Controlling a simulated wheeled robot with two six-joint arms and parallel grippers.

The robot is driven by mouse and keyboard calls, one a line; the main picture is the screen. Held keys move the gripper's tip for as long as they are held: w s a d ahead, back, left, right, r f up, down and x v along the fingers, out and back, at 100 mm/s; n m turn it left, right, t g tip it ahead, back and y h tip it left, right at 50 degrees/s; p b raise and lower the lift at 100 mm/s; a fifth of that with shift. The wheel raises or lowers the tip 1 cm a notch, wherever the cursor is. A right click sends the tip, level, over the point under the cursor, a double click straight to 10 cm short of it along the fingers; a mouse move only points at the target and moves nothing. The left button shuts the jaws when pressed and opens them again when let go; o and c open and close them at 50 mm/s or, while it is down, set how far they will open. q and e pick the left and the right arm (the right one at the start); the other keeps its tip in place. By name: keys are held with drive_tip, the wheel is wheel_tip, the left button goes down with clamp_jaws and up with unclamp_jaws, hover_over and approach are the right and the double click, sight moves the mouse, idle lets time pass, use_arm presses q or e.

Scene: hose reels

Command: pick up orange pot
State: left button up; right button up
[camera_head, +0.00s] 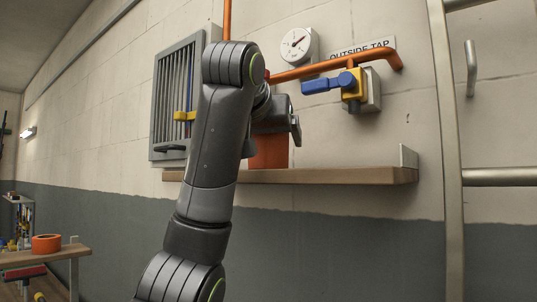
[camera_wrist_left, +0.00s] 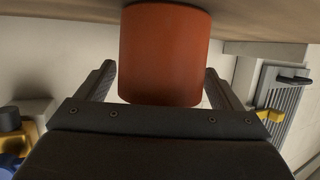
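The orange pot (camera_head: 268,152) stands upright on the wooden wall shelf (camera_head: 340,176), partly hidden behind my left arm and gripper in the head view. My left gripper (camera_head: 294,125) is at the pot's upper part in that view. In the left wrist view the pot (camera_wrist_left: 165,55) appears between the two spread fingers of my left gripper (camera_wrist_left: 160,72), with a narrow gap at the left finger. Contact at the right finger is not clear. My right gripper is not in view.
Above the shelf are an orange pipe (camera_head: 330,66), a blue-handled tap (camera_head: 335,83) and a gauge (camera_head: 298,45). A grey barred panel (camera_head: 176,98) hangs left. A metal ladder-like frame (camera_head: 447,130) stands right. A low table (camera_head: 40,258) holds an orange ring-shaped item (camera_head: 46,243).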

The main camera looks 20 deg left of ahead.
use_arm(q)
drive_tip(key=c, duration=1)
drive_tip(key=shift+o, duration=0.2)
